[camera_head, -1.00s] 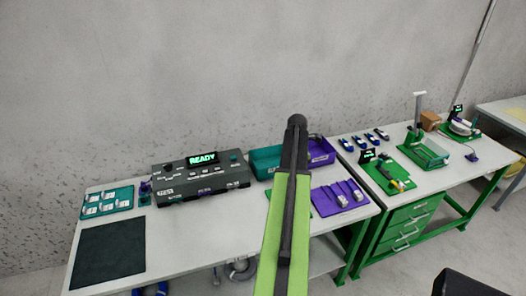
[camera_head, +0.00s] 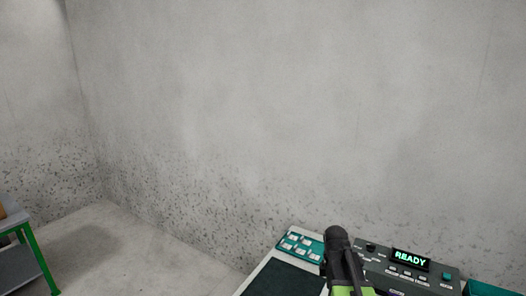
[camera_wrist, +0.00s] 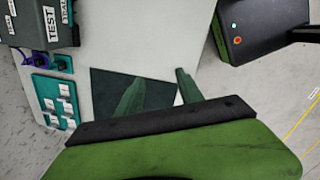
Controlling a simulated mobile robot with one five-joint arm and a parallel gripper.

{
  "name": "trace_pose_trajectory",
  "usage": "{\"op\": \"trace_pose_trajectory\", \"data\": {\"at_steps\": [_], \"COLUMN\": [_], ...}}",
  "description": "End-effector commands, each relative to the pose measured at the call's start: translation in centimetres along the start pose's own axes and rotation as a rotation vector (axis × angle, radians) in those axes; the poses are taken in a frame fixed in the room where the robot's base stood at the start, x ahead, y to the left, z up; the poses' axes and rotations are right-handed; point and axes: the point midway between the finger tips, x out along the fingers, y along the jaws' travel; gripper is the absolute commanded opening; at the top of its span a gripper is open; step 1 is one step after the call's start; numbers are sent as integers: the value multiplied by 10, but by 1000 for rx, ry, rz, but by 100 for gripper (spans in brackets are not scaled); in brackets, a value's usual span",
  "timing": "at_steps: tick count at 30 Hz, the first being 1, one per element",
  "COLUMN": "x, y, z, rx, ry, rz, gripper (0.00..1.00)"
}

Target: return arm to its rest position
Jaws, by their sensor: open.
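My gripper (camera_wrist: 158,88) shows in the wrist view with its two green fingers apart and nothing between them. It hangs over the pale bench top, with the dark mat (camera_wrist: 110,84) behind the fingers. In the head view my raised arm (camera_head: 340,258) stands at the bottom, right of centre, its black joint in front of the bench. The fingers are not visible there. No blue cable can be made out now.
A dark test unit (camera_head: 408,270) reads READY, beside a teal tray (camera_head: 301,246) of white parts. A small purple and teal piece (camera_wrist: 52,60) sits near the unit. A green-legged table (camera_head: 30,245) stands at far left; floor between is clear.

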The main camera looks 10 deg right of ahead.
Motion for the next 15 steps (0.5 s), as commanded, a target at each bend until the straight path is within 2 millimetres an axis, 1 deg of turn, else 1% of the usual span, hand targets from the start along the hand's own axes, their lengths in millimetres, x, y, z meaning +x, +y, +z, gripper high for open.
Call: {"op": "trace_pose_trajectory", "data": {"at_steps": [1, 2, 3, 5, 6, 8, 9, 10, 12, 15], "x": [-1, -2, -4, -5, -6, -7, -8, -8, -8, -8], "y": [-20, -30, -46, -66, -76, -90, -96, -100, -106, -106], "z": [-36, -55, -79, -102, -111, -115, -113, -113, -112, -113], "rx": [46, 96, 174, 315, 419, 590, 711, 796, 981, 1186], "ry": [9, 15, 23, 32, 35, 39, 41, 41, 38, 31], "rz": [-1, -4, -8, -18, -25, -37, -45, -52, -64, -76], "gripper": [44, 44, 44, 44, 44, 44, 44, 44, 44, 44]}}
